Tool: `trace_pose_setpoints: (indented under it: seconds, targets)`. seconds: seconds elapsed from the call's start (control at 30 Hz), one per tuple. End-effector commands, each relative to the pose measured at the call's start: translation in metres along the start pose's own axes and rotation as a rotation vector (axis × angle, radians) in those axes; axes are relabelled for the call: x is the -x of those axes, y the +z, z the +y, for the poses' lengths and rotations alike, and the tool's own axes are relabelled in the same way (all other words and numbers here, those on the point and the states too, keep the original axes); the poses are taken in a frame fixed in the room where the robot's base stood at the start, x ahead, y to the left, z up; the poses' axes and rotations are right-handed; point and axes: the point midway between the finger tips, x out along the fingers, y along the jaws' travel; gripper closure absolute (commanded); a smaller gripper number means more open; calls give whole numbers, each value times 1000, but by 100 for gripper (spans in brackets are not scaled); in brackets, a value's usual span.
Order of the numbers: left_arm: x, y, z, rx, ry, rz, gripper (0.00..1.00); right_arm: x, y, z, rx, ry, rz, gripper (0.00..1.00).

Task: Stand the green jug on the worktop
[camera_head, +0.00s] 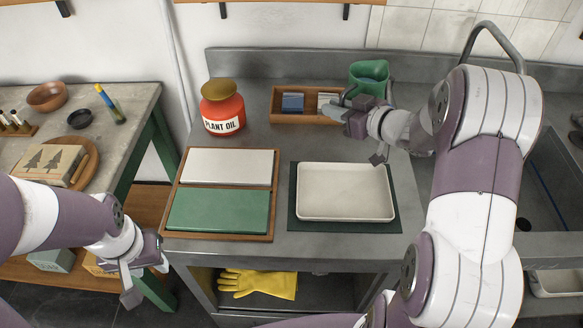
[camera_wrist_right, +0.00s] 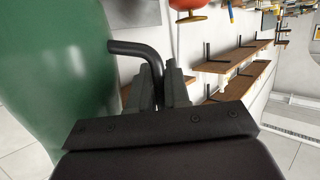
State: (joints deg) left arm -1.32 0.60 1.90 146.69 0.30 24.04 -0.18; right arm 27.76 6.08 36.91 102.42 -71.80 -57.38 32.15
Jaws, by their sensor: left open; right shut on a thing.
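The green jug (camera_head: 369,70) is at the back of the grey worktop (camera_head: 270,215), at the right end of a wooden box. I cannot tell whether its base touches anything; my gripper and wrist hide its lower part. In the right wrist view the jug's green side (camera_wrist_right: 55,85) fills the left. My right gripper (camera_head: 341,103) is shut on the jug's dark bent handle, which shows between the fingers (camera_wrist_right: 158,82) in the right wrist view. My left gripper (camera_head: 148,278) is open and empty at the lower left, in front of the side table.
A wooden box (camera_head: 285,118) with small blocks sits beside the jug. A red plant oil jar (camera_head: 222,108) stands left of it. A white tray (camera_head: 345,192) on a green mat and a framed white and green board pair (camera_head: 220,190) lie in front. A sink (camera_head: 545,190) is at right.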

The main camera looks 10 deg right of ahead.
Motion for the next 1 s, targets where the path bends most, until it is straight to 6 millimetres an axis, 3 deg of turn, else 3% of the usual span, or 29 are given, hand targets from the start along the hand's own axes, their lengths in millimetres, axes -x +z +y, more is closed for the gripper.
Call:
trace_pose_setpoints:
  seconds: [0.13,0.23,0.6,0.83,1.0]
  targets:
    - [-9,1,0,0,0,0,59,-5,7,-1,5,1,4,100]
    - [-9,1,0,0,0,0,59,-20,11,-8,3,-3,4,100]
    - [-10,1,0,0,0,0,59,-110,35,-47,4,-3,4,100]
    - [-10,1,0,0,0,0,59,-126,44,-52,2,1,3,100]
    - [-8,1,0,0,0,0,59,-133,70,-53,2,1,2,100]
